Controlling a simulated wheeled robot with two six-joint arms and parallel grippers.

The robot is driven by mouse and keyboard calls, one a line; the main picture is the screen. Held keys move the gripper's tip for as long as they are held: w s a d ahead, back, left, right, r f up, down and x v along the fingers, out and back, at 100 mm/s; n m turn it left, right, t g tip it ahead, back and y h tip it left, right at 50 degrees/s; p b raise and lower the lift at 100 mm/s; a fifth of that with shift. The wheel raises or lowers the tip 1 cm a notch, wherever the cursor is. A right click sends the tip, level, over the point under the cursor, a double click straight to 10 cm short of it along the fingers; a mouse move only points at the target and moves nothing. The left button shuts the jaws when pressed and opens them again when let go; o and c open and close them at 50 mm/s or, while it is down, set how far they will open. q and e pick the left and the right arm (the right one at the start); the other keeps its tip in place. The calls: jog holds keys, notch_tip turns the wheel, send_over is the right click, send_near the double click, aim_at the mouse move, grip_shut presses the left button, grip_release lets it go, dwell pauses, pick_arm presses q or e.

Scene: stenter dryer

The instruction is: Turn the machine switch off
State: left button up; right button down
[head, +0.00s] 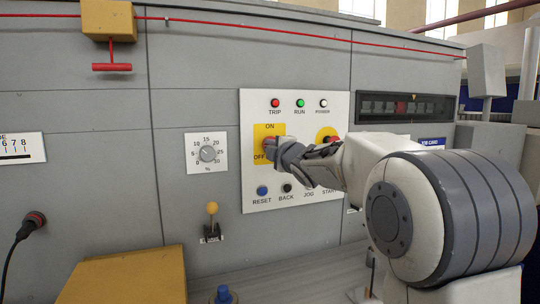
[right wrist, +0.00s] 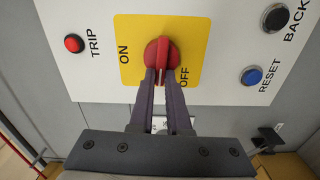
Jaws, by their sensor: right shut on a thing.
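The machine switch is a red rotary knob (right wrist: 160,52) on a yellow plate (right wrist: 196,45) marked ON and OFF. In the right wrist view its grip bar points down, toward my fingers, with its tip beside the OFF label and away from ON. In the head view the knob (head: 268,144) is partly hidden by my right gripper (head: 276,150). The right gripper is shut on the knob's bar, one finger on each side, and also shows in the wrist view (right wrist: 160,80). My left gripper is not in view.
The white control panel (head: 250,105) carries TRIP (head: 275,103), RUN and POWER lamps, with RESET (head: 262,190), BACK and JOG buttons below. A second red control (head: 327,136) on yellow lies right of the switch. A yellow-knobbed lever (head: 212,208) and a dial (head: 207,154) are to the left.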

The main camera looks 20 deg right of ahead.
jog(key=shift+f+n+b, duration=0.1)
jog(key=shift+n+b, duration=0.2)
jog(key=shift+n, duration=0.2)
jog(key=c, duration=0.9)
grip_release()
jog(key=shift+s, duration=0.1)
jog(key=s, duration=1)
jog(key=shift+s+d, duration=0.15)
